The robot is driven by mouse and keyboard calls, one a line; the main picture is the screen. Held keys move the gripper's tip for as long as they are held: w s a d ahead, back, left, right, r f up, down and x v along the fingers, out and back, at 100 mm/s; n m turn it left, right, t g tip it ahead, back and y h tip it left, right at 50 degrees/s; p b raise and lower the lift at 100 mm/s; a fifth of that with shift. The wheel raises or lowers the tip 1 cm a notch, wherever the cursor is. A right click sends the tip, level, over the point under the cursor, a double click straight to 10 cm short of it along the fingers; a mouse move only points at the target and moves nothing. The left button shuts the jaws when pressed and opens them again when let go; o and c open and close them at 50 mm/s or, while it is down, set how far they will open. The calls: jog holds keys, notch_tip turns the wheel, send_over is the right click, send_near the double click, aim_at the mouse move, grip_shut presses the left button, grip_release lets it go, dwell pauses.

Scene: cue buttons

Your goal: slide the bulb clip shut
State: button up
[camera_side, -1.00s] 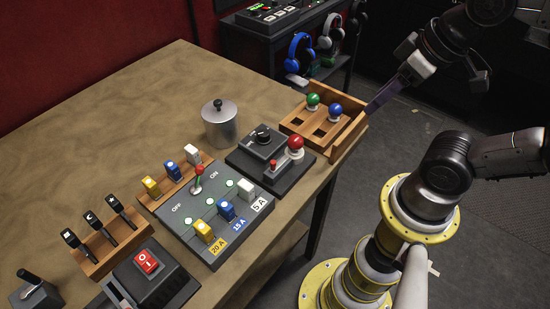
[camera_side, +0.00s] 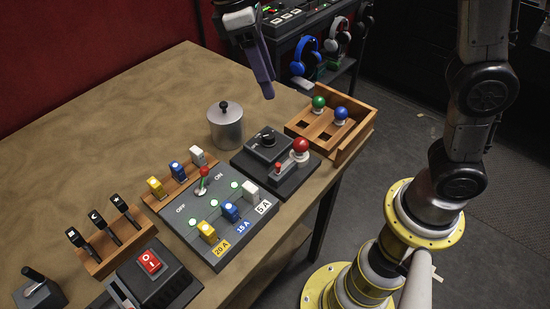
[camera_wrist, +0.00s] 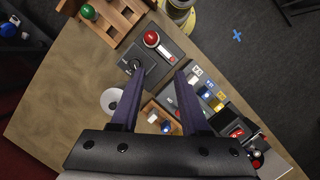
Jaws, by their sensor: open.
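A dark block (camera_side: 262,172) near the table's right edge carries a red bulb (camera_side: 301,146) in a pale socket, a small red-topped lever (camera_side: 278,166) beside it and a black knob (camera_side: 267,138). The lever looks like the bulb clip's slide; its exact position is too small to tell. In the wrist view the red bulb (camera_wrist: 151,38) shows ahead of the fingertips, with the knob (camera_wrist: 135,66) near the left one. My gripper (camera_side: 268,95) hangs high over the table's far side, fingers down. In the wrist view my gripper (camera_wrist: 157,73) is open and empty.
A lidded metal pot (camera_side: 226,129) stands left of the block. A wooden tray (camera_side: 350,149) with a green bulb (camera_side: 318,102) and a blue bulb (camera_side: 341,113) is to the right. A fuse panel (camera_side: 181,231) with a red-tipped lever is in front.

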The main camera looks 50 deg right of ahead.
aim_at(277, 164)
jog(key=a+f+n+h, duration=0.1)
jog(key=a+f, duration=0.4)
jog(key=shift+g, duration=0.4)
jog(key=x, duration=1.3)
jog(key=shift+w+f, duration=0.15)
jog(key=shift+f, duration=0.15)
grip_shut()
dwell(0.4)
